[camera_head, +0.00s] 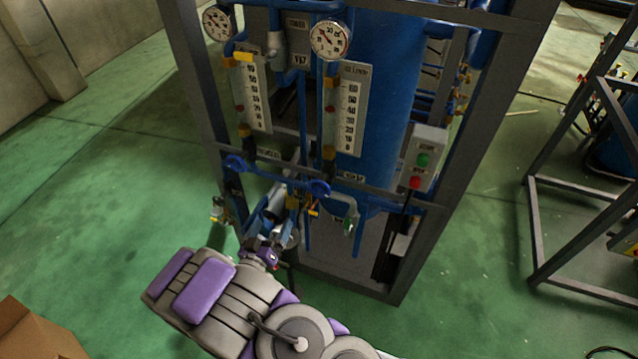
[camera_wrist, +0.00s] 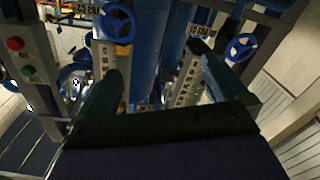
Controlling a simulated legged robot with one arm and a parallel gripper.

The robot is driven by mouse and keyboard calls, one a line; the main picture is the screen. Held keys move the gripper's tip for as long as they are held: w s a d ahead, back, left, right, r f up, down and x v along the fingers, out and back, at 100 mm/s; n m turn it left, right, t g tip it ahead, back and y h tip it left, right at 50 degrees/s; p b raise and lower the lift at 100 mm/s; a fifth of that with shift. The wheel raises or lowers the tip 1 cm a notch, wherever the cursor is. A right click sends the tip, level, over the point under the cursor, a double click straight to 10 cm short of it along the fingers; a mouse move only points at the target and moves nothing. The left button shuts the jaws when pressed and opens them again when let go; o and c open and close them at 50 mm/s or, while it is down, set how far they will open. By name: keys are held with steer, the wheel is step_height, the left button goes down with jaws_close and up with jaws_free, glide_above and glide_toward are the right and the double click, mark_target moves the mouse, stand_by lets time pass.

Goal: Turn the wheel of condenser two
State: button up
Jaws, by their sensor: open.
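Two blue handwheels sit on the front of the rack in the head view, a left one (camera_head: 236,163) and a right one (camera_head: 319,187). Small label plates beside them are too small to read surely, so I cannot tell which wheel is condenser two. The wrist view looks flipped. There the wheel nearer the button box (camera_wrist: 118,22) is at upper left and the other wheel (camera_wrist: 240,47) at upper right. My gripper (camera_head: 285,208) is below and between the wheels. Its fingers (camera_wrist: 155,65) are spread and empty in the wrist view, apart from both wheels.
Two flow gauges (camera_head: 252,92) (camera_head: 350,110) stand above the wheels, with round dials (camera_head: 331,39) on top. A button box (camera_head: 426,157) with green and red buttons is at right. A dark rack frame (camera_head: 415,255) encloses the unit. Green floor (camera_head: 90,190) is open at left.

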steer(key=v, duration=0.2)
steer(key=shift+s, duration=0.35)
steer(key=shift+a+p, duration=0.15)
steer(key=shift+p, duration=0.15)
stand_by(0.3)
steer(key=v, duration=1.2)
steer(key=shift+p, duration=0.35)
